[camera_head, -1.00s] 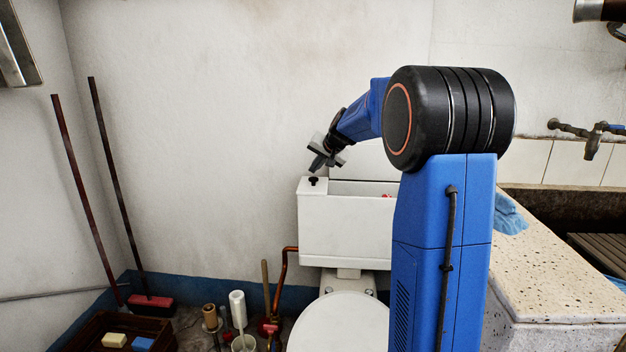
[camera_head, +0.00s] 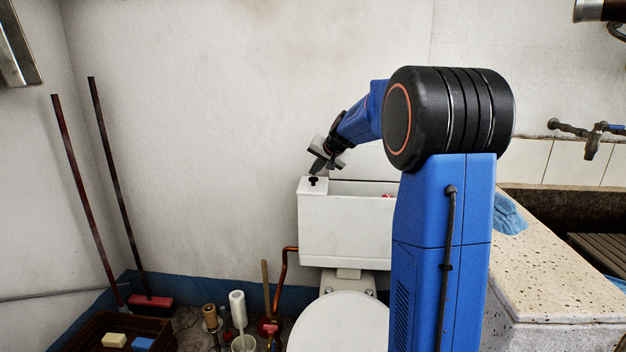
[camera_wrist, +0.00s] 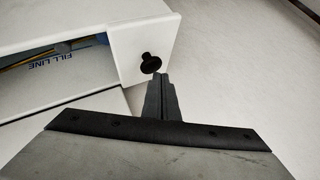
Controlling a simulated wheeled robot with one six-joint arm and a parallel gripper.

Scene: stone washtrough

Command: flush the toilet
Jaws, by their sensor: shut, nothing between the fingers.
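The white toilet cistern (camera_head: 345,230) stands against the wall, its top partly open. A black flush knob (camera_head: 313,181) sits on the closed left end of its top. The knob also shows in the wrist view (camera_wrist: 150,63), beside my fingertips. My gripper (camera_head: 314,172) is shut and empty, tilted down just above the knob. In the wrist view its fingers (camera_wrist: 161,82) end close to the knob; I cannot tell whether they touch it. The toilet lid (camera_head: 342,322) is below the cistern. My arm hides the cistern's right end.
A speckled stone trough (camera_head: 555,270) with a blue cloth (camera_head: 509,214) on it is at the right. A toilet-paper stand (camera_head: 210,318), a brush holder (camera_head: 243,342) and a copper pipe (camera_head: 281,285) are left of the toilet. The wall above the cistern's left is clear.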

